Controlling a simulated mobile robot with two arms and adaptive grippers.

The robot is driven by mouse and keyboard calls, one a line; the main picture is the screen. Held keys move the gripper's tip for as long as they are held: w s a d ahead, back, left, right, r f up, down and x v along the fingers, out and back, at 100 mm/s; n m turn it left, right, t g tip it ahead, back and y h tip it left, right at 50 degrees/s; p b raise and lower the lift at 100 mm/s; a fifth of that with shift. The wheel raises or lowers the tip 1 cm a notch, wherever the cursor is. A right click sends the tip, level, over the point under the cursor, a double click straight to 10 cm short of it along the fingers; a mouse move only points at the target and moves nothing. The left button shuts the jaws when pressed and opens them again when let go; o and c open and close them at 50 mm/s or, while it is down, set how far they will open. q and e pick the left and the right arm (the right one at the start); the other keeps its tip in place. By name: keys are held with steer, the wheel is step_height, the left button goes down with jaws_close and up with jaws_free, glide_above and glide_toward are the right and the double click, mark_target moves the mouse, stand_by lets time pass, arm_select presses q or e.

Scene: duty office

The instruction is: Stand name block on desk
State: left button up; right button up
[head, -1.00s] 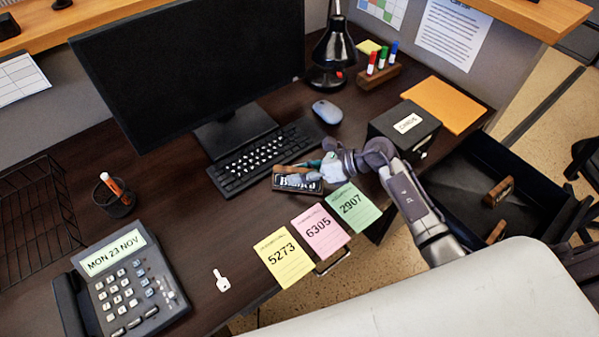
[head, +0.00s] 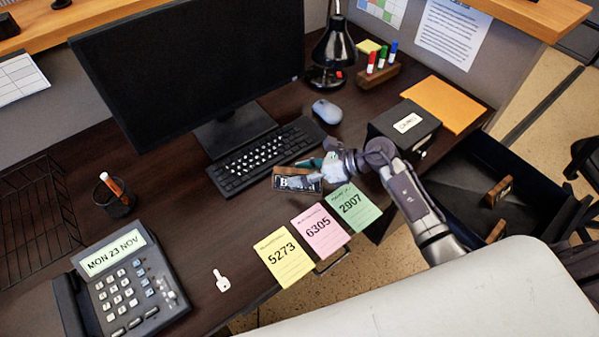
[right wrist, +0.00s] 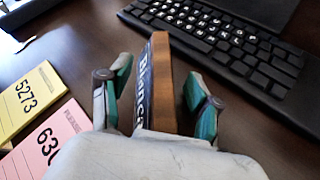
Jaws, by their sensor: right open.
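The name block (head: 284,184) stands on the desk in front of the keyboard, with a dark lettered face and a wooden top edge. In the right wrist view the block (right wrist: 161,85) lies between my right gripper's fingers, its lettering reading "Bianca" in part. My right gripper (right wrist: 159,100) is open, one finger on each side of the block, with gaps visible. In the head view the gripper (head: 312,172) covers the block's right part. The desk (head: 180,210) is dark wood. My left gripper is not in view.
The keyboard (head: 262,155) is close behind the block. Yellow (head: 284,262), pink (head: 320,232) and green (head: 352,207) number cards lie in front. A black box (head: 404,130) stands to the right, beside an open drawer (head: 470,170). A phone (head: 130,285) and key (head: 221,280) are left.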

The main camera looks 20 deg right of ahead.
steer(key=b+v, duration=0.1)
steer(key=v, duration=1)
steer(key=shift+s+d+r, duration=0.1)
steer(key=shift+s+d, duration=0.05)
steer(key=shift+d, duration=0.15)
